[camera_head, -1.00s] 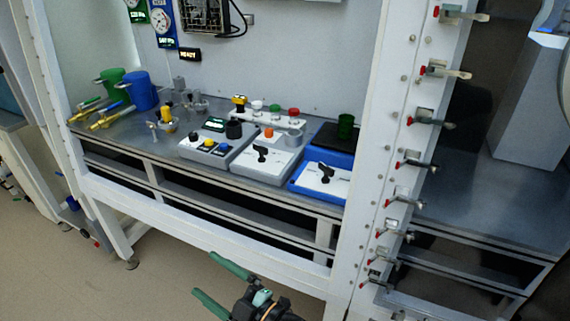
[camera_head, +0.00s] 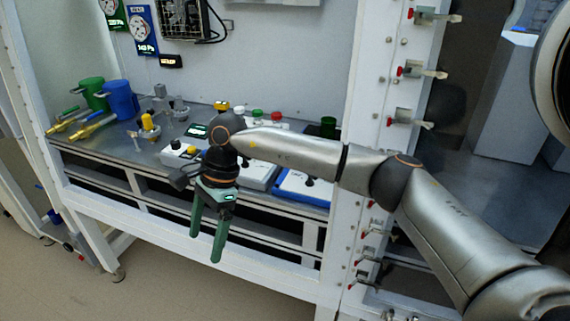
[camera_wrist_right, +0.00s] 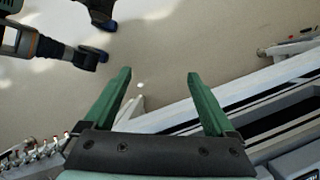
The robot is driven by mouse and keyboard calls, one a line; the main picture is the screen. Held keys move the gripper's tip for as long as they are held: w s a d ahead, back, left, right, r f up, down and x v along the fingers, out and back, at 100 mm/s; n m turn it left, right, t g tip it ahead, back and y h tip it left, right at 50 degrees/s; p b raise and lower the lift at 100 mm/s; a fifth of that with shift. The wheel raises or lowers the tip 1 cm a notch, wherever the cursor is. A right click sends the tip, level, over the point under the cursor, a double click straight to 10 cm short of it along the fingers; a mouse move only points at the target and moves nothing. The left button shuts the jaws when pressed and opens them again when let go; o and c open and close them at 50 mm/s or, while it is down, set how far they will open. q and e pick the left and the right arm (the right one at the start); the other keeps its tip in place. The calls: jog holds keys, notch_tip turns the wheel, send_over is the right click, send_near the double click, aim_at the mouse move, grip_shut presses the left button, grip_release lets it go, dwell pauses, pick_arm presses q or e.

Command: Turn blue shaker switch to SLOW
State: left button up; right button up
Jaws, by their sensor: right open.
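The blue shaker (camera_head: 301,199) stands on the bench shelf at the right, against the white post. Its white front panel is partly hidden behind my right forearm. A small part of its black switch (camera_head: 309,182) shows below the arm; which mark it points to cannot be read. My right gripper (camera_head: 206,246) has green fingers, open and empty, pointing down in front of the bench edge, left of and lower than the shaker. In the right wrist view the open fingers (camera_wrist_right: 159,74) have only floor and bench frame between them. My left gripper is not in view.
A grey-white device (camera_head: 262,176) beside the shaker is partly covered by my arm. Blue (camera_head: 121,99) and green (camera_head: 91,93) mugs stand at the left of the bench. A white post (camera_head: 376,115) with several red-tipped clamps rises right of the shaker. Floor in front is clear.

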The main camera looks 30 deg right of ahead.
jog(key=w+d+r+t+h, duration=0.1)
jog(key=w+d+r+h, duration=0.1)
jog(key=d+r+h, duration=0.55)
jog(key=w+d+r+t+h, duration=0.1)
jog(key=w+d+r+h, duration=0.15)
jog(key=d+r, duration=0.9)
jog(key=shift+m+y, duration=0.3)
jog(key=shift+y, duration=0.2)
jog(key=x, duration=1)
jog(key=d+x, duration=0.1)
jog(key=x, duration=0.5)
jog(key=shift+d+r+b, duration=0.15)
jog(key=shift+b, duration=0.2)
jog(key=c, duration=1.4)
